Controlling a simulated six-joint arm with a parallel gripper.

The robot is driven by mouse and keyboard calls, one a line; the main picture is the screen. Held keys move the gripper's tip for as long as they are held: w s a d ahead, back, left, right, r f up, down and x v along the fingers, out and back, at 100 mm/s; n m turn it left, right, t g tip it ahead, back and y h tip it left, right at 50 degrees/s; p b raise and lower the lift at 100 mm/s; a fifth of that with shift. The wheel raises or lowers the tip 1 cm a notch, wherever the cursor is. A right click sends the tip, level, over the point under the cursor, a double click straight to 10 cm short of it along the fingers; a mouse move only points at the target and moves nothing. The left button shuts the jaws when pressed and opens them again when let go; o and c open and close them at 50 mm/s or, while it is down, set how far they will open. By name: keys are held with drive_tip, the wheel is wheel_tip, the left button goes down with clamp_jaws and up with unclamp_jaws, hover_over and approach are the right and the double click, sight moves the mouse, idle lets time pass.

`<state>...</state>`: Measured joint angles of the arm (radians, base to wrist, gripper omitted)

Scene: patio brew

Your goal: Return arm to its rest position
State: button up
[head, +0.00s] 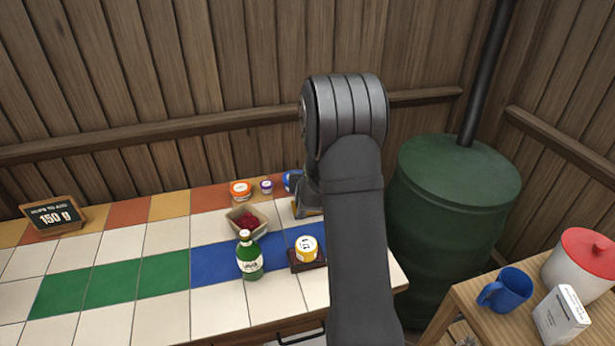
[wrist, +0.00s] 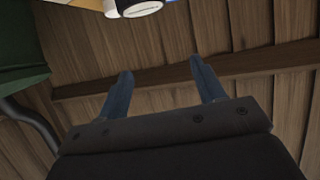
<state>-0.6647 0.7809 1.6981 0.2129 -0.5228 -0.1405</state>
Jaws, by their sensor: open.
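My arm rises through the middle of the head view and bends over the tiled counter (head: 110,325). My gripper (wrist: 165,82) shows in the wrist view with its two fingers well apart and nothing between them. Its fingers point toward the plank wall. In the head view the fingertips cannot be made out behind the arm.
A yellow jar (head: 307,246) sits on a dark stand beside a green bottle (head: 249,258). A carton of red pieces (head: 245,221), orange jar (head: 240,190) and purple jar (head: 266,186) are behind. A green barrel (head: 445,215) and side table with blue mug (head: 510,288) stand right.

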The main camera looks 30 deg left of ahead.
wheel_tip(320, 180, down, 7)
drive_tip(key=shift+r, duration=0.1)
drive_tip(key=x, duration=0.3)
drive_tip(key=shift+w+a+r, duration=0.1)
drive_tip(key=shift+r, duration=1.7)
